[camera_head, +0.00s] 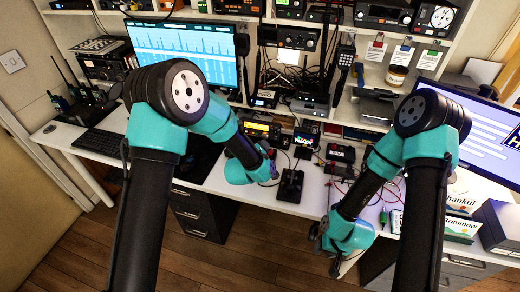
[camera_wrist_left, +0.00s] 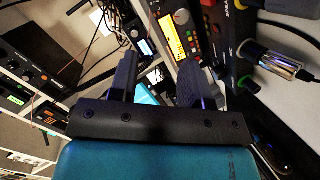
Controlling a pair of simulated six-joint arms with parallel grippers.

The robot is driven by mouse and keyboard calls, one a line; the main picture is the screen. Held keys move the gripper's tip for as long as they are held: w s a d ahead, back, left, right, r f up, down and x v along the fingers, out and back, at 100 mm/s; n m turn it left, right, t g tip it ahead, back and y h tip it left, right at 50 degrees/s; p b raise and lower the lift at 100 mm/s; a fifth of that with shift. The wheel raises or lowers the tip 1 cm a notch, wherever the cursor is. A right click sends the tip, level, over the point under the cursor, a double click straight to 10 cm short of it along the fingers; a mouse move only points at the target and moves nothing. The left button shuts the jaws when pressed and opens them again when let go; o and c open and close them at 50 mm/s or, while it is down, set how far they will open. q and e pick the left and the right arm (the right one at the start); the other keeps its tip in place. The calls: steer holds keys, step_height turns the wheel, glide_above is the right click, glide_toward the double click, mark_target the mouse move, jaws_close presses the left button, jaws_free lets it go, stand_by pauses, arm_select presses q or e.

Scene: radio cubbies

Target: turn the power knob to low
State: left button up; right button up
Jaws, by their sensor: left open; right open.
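I cannot tell which of the several knobs is the power knob. A radio with a yellow-lit display (camera_head: 260,130) stands on the desk just beyond my left forearm. In the left wrist view this yellow display (camera_wrist_left: 172,38) lies ahead of the fingers, with a round knob (camera_wrist_left: 181,16) beside it. A dark device (camera_wrist_left: 250,50) with a green-ringed control and a metal plug is to its right. My left gripper (camera_wrist_left: 157,82) is open, with nothing between its fingers; its fingers are unclear in the head view. My right gripper (camera_head: 322,240) is open and empty, in front of the desk edge.
A black joystick-like stand (camera_head: 290,184) is near the desk's front edge. Thin cables (camera_head: 330,175) run across the desk. A spectrum monitor (camera_head: 185,52) is at the back left, another monitor (camera_head: 490,135) at the right. Shelves of radios line the back. Bare desk (camera_head: 285,207) shows in front.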

mark_target(275, 133)
arm_select(q)
steer(key=m, duration=0.2)
steer(key=s+d+m, duration=0.1)
steer(key=m, duration=0.1)
steer(key=shift+d+t+y, duration=0.1)
steer(key=shift+t+y, duration=0.2)
steer(key=shift+y, duration=0.1)
steer(key=shift+f, duration=0.1)
steer(key=x, duration=1.7)
steer(key=shift+w+d+f, duration=0.1)
steer(key=shift+c, duration=0.2)
jaws_close()
